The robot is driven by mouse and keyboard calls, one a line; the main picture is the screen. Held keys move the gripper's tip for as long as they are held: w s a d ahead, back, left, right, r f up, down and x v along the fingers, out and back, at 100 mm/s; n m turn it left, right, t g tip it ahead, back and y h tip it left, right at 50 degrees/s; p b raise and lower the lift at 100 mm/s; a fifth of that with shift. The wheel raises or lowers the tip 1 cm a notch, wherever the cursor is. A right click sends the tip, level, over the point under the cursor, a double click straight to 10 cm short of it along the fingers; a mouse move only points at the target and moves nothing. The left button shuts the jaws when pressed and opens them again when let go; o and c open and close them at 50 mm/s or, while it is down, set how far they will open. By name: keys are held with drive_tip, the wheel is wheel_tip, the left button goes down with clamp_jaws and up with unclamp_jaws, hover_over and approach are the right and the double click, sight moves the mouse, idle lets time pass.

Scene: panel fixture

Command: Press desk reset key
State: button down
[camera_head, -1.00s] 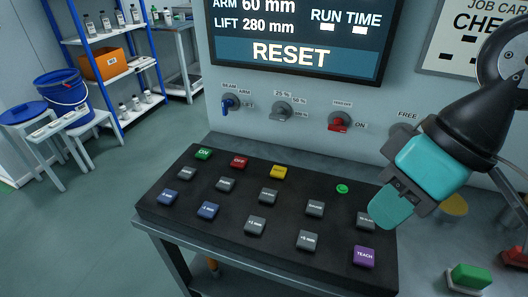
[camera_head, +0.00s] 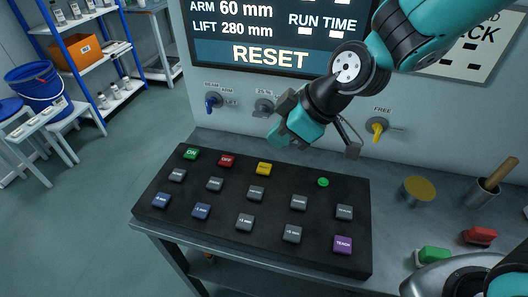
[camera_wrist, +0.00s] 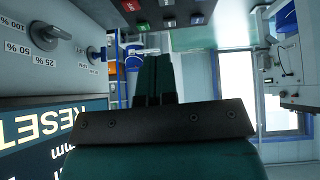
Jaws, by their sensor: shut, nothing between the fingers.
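The key desk (camera_head: 160,224) is a dark sloped box with rows of coloured keys. A yellow key (camera_head: 264,169) is in its back row, right of the red key (camera_head: 226,161) and the green ON key (camera_head: 191,154); its small label is hard to read. The wall screen (camera_head: 256,55) reads RESET. My gripper (camera_head: 279,137) is shut and empty, above and behind the back row near the yellow key, apart from the keys. Its teal fingers (camera_wrist: 154,76) are together in the wrist view, with some keys at the top edge.
A row of wall knobs stands behind the desk, including a blue one (camera_head: 212,103) and a yellow one (camera_head: 377,129). My arm hides part of this row. A round yellow-topped object (camera_head: 418,190) and a mortar (camera_head: 480,190) stand to the right. A blue shelf rack (camera_head: 63,60) stands far left.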

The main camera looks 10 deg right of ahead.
drive_tip(key=w+a+f+n+t+p, duration=0.2)
drive_tip(key=w+f+n+t+p, duration=0.1)
drive_tip(key=w, duration=0.5)
wheel_tip(320, 180, down, 3)
drive_tip(key=shift+r+n+p, duration=0.2)
drive_tip(key=shift+n+p, duration=0.3)
drive_tip(key=shift+n, duration=0.5)
drive_tip(key=shift+w, duration=0.1)
drive_tip(key=b, duration=0.5)
hover_over(264, 169)
wheel_tip(264, 169, down, 8)
drive_tip(key=shift+r, duration=0.15)
drive_tip(key=shift+f+b, duration=0.55)
drive_tip(key=shift+b, duration=0.2)
drive_tip(key=shift+f+b, duration=0.45)
drive_tip(key=shift+b, duration=0.2)
